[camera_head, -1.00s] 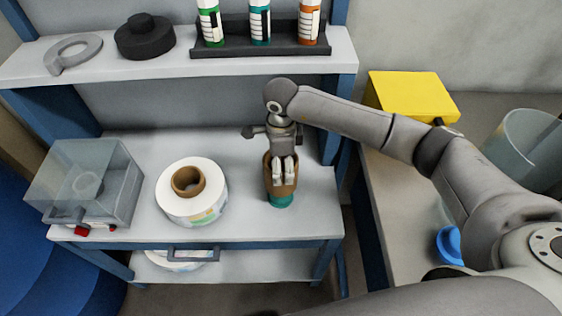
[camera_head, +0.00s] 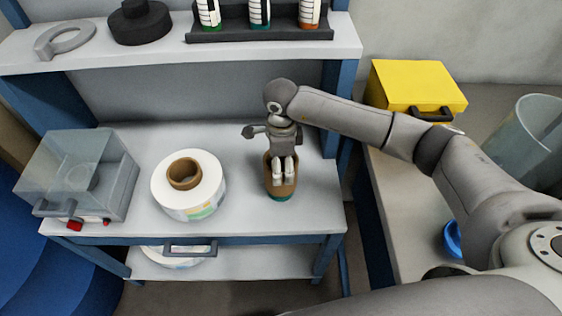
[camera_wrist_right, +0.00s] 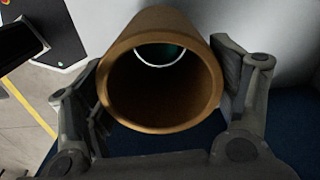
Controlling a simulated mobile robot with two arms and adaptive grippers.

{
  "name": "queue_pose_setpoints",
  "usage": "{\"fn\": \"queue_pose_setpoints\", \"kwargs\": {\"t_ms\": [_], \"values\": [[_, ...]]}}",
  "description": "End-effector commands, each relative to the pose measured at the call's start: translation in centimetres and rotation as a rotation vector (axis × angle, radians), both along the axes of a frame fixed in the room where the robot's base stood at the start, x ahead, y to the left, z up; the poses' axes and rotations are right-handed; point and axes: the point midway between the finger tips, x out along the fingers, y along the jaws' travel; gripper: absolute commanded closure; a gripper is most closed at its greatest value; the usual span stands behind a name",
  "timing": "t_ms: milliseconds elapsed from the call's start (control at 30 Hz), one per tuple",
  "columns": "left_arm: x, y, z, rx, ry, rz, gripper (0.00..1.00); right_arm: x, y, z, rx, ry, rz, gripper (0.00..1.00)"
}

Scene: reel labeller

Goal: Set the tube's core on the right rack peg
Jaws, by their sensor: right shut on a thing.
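My right gripper (camera_head: 284,172) is over the right part of the bench top, pointing down. It is shut on a brown tube core (camera_head: 270,180), which stands about upright. A narrow teal band (camera_head: 281,198) shows just below the core's lower end. In the right wrist view the core (camera_wrist_right: 115,85) is between the two fingers (camera_wrist_right: 163,95), and I look into its open end. A pale ring and some teal (camera_wrist_right: 160,53) show at its far end. I cannot tell which part is a rack peg. My left gripper is not in view.
A white label roll with a brown core (camera_head: 190,200) lies left of my gripper. A clear-lidded box (camera_head: 75,180) stands further left. Above, a shelf (camera_head: 200,58) bears a dark rack (camera_head: 230,36) with green, teal and orange tubes. A yellow box (camera_head: 415,85) stands right.

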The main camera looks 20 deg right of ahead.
Motion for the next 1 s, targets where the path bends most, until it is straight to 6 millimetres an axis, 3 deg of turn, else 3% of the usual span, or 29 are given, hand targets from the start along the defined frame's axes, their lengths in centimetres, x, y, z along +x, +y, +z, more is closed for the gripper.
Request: {"fn": "queue_pose_setpoints", "kwargs": {"t_ms": [633,967,1000], "values": [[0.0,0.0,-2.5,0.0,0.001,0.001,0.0,0.0,0.0,-2.8,-0.001,0.0,0.0,0.45],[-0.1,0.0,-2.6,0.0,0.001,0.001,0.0,0.0,0.0,-2.8,-0.001,0.0,0.0,0.45],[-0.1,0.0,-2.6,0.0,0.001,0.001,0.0,0.0,0.0,-2.8,0.0,0.0,0.0,0.16]]}}
